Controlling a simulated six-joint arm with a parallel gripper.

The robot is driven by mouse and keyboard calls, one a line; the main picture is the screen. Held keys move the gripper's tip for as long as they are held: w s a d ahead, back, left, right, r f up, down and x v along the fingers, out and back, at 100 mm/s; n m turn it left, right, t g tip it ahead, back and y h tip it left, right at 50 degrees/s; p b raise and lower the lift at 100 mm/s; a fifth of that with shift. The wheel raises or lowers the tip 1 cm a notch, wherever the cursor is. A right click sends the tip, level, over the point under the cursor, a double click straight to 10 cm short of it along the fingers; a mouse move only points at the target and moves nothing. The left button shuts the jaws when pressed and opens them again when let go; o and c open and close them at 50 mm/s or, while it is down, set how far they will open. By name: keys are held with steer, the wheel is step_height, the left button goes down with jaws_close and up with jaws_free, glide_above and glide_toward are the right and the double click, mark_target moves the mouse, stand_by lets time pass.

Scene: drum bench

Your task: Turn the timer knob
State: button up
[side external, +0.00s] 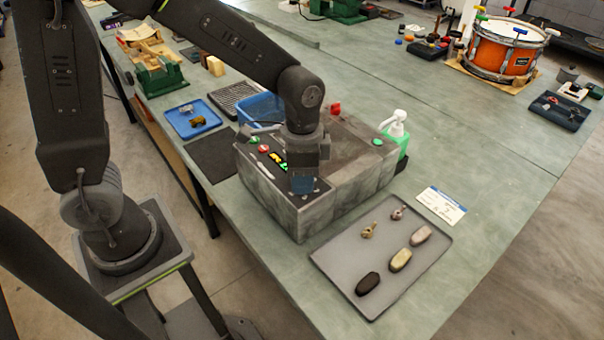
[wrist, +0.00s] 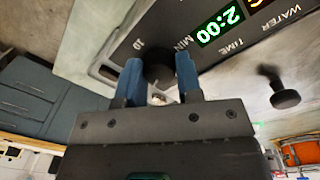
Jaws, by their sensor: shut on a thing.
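The timer knob (wrist: 158,72) is a dark round knob on the panel, beside the printed "MIN" and "10". My gripper (wrist: 159,63) has its two blue fingers on either side of it, shut on it. A green display (wrist: 220,25) next to it appears to read 2:00. In the side view my gripper (side external: 303,184) points down at the front panel of the grey stone-look machine (side external: 345,195) and hides the knob there. The knob's pointer angle cannot be told.
A second dark knob or button (wrist: 285,94) stands out of the machine. A grey tray (side external: 385,250) with several small parts lies to the right. A green soap bottle (side external: 396,135) stands behind the machine, a blue tray (side external: 192,118) to the left. A drum (side external: 503,50) is far back.

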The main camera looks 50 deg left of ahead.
steer(key=m, duration=0.4)
steer(key=shift+m, duration=0.4)
steer(key=m, duration=0.4)
steer(key=shift+w+m, duration=0.1)
steer(key=shift+m, duration=0.2)
steer(key=o, duration=0.9)
steer(key=shift+o, duration=0.2)
step_height(320, 180, up, 14)
steer(key=shift+w, duration=0.35)
steer(key=shift+f, duration=0.1)
